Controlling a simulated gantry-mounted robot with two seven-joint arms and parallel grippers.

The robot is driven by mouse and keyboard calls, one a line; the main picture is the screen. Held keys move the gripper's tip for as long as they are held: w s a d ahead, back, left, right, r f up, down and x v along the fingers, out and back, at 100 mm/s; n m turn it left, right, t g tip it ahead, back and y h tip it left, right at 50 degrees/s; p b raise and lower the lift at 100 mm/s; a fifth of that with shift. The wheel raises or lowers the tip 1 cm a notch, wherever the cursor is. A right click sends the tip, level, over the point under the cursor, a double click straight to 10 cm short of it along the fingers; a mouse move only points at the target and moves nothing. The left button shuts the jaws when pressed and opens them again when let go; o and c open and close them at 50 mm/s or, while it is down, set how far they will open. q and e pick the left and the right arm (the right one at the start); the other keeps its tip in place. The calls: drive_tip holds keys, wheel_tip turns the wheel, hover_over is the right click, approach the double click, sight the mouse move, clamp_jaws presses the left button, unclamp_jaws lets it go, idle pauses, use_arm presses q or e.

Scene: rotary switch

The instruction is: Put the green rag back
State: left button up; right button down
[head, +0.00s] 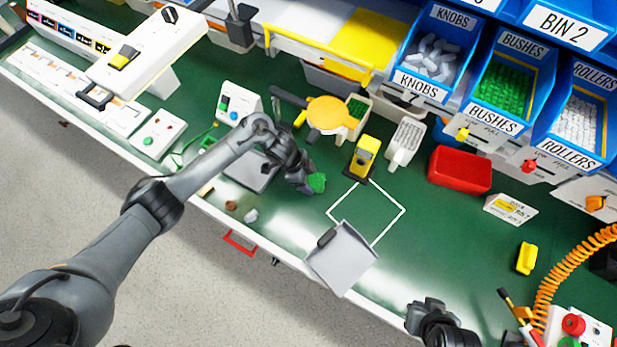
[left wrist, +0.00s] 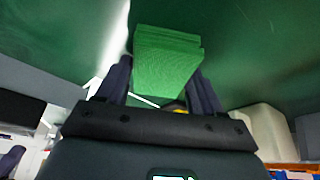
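The green rag (head: 317,182) is a small folded cloth at the tips of my left gripper (head: 306,180), just left of the white outlined square. In the left wrist view the rag (left wrist: 168,60) sits between the two dark fingers of my left gripper (left wrist: 160,85), which is shut on it. The gap between rag and bench is hard to judge. My right gripper (head: 428,312) is low in the head view near the bench's front edge; its fingers are too small to read.
A grey tray-like piece (head: 341,262) lies at the lower corner of the white outline (head: 388,225). A yellow device (head: 364,157), a yellow round-topped item (head: 326,113) and a red box (head: 459,170) stand behind. Blue bins (head: 415,88) line the back.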

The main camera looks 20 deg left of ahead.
use_arm(q)
drive_tip(key=o, duration=0.3)
drive_tip(key=shift+a+r, duration=0.1)
drive_tip(key=shift+r, duration=0.45)
drive_tip(key=p+v, duration=0.3)
drive_tip(key=v, duration=0.8)
drive_tip(key=shift+a, duration=0.15)
drive_tip(key=shift+s+r, duration=0.1)
drive_tip(key=shift+s, duration=0.05)
